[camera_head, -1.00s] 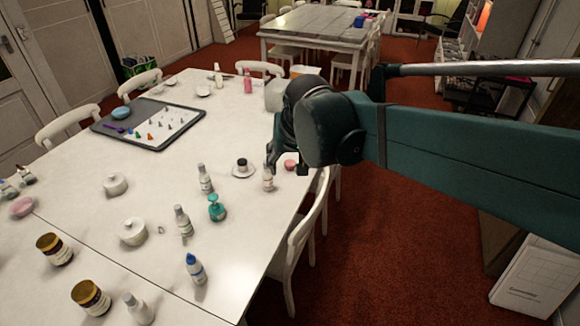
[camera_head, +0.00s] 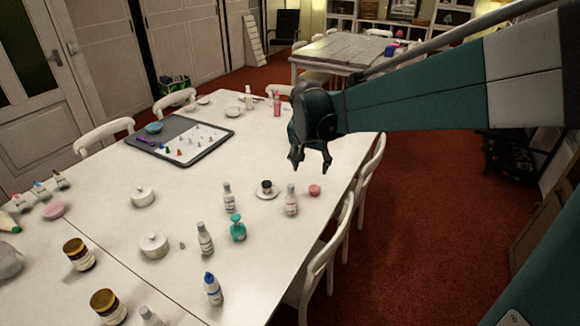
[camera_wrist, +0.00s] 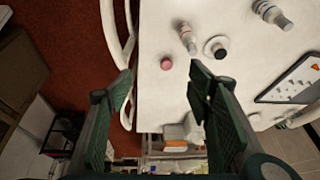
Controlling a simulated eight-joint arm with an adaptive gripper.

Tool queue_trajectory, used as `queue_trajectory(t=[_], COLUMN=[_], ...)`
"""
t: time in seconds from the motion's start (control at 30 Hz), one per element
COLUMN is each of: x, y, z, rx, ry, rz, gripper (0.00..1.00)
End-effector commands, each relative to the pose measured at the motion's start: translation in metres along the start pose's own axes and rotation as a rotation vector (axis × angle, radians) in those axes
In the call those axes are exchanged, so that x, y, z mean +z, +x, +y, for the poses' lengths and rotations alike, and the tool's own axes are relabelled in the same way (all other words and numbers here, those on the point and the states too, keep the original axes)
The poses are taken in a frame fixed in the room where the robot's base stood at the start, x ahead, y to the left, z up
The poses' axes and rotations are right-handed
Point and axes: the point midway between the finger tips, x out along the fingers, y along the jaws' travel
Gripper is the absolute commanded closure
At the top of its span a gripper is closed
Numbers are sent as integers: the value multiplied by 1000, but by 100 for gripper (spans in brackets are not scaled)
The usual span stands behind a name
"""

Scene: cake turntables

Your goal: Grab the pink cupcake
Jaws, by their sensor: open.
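The pink cupcake (camera_head: 314,190) is a small round pink thing on the white table (camera_head: 115,228), close to the table's right edge. In the wrist view the cupcake (camera_wrist: 166,63) lies beyond the fingertips, roughly midway between them. My gripper (camera_head: 311,164) is open and empty, above the table and higher than the cupcake. It also shows in the wrist view (camera_wrist: 160,72), with its two green fingers spread apart.
A white bottle (camera_head: 291,201) stands just left of the cupcake. A dark-topped small jar on a saucer (camera_head: 267,193) is further left, with a teal bottle (camera_head: 238,229) nearer. White chairs (camera_head: 330,255) line the right edge. A grey tray (camera_head: 215,146) lies further back.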

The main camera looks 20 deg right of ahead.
Motion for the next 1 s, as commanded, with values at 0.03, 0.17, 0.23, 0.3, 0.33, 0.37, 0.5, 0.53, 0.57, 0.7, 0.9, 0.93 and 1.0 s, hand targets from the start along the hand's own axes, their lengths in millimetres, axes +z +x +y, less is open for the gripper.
queue_trajectory(t=[0.03, 0.17, 0.23, 0.3, 0.33, 0.37, 0.5, 0.53, 0.57, 0.7, 0.9, 0.93, 1.0], x=[-7, -21, -28, -34, -37, -40, -53, -55, -58, -69, -83, -85, -89], y=[8, 27, 38, 49, 54, 59, 82, 88, 93, 118, 156, 162, 176], z=[-4, -11, -15, -18, -20, -21, -28, -29, -31, -37, -44, -45, -47], rx=[8, 31, 42, 54, 59, 65, 89, 94, 100, 124, 159, 164, 177], ry=[15, 58, 81, 104, 114, 123, 170, 180, 190, 237, 303, 314, 337], rz=[-2, -7, -9, -11, -13, -13, -15, -15, -16, -17, -16, -16, -15], gripper=[49, 49, 49, 49, 49, 49, 49, 49, 49, 49, 49, 49, 49])
